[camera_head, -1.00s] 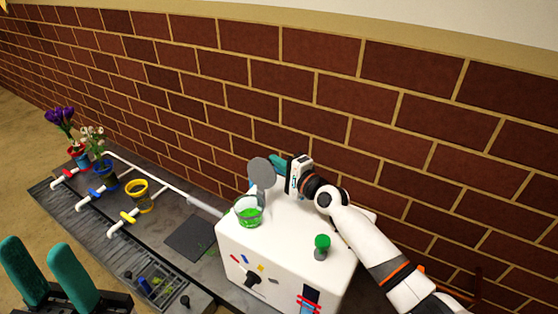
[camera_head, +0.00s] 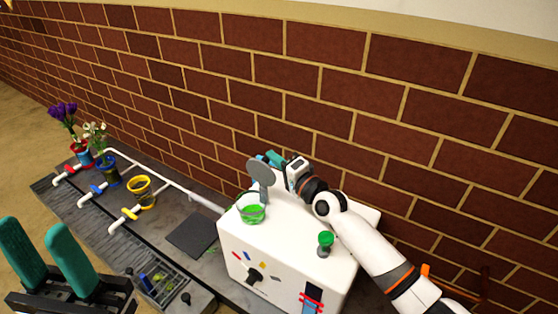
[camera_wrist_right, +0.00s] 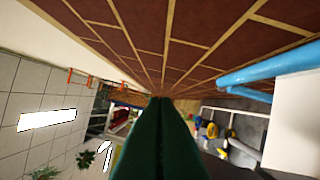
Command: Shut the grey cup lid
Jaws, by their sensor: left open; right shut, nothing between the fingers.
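The grey cup lid (camera_head: 261,171) stands raised, roughly upright, at the back of the clear cup (camera_head: 251,213) with green contents. The cup is set in the top of the white machine (camera_head: 285,239). My right gripper (camera_head: 272,157) is shut and empty, behind the lid on its wall side; in the head view its fingertips are beside the lid's right edge, and I cannot tell whether they touch. The right wrist view shows its green fingers (camera_wrist_right: 160,115) together. My left gripper (camera_head: 45,258) is open and empty at the lower left, far from the cup.
A green-topped knob (camera_head: 325,243) stands on the machine's right front. Yellow (camera_head: 140,191), blue (camera_head: 107,172) and red (camera_head: 82,153) pots stand along white pipes at left, two holding flowers. The brick wall (camera_head: 330,100) is close behind. Blue pipes (camera_wrist_right: 245,80) show in the right wrist view.

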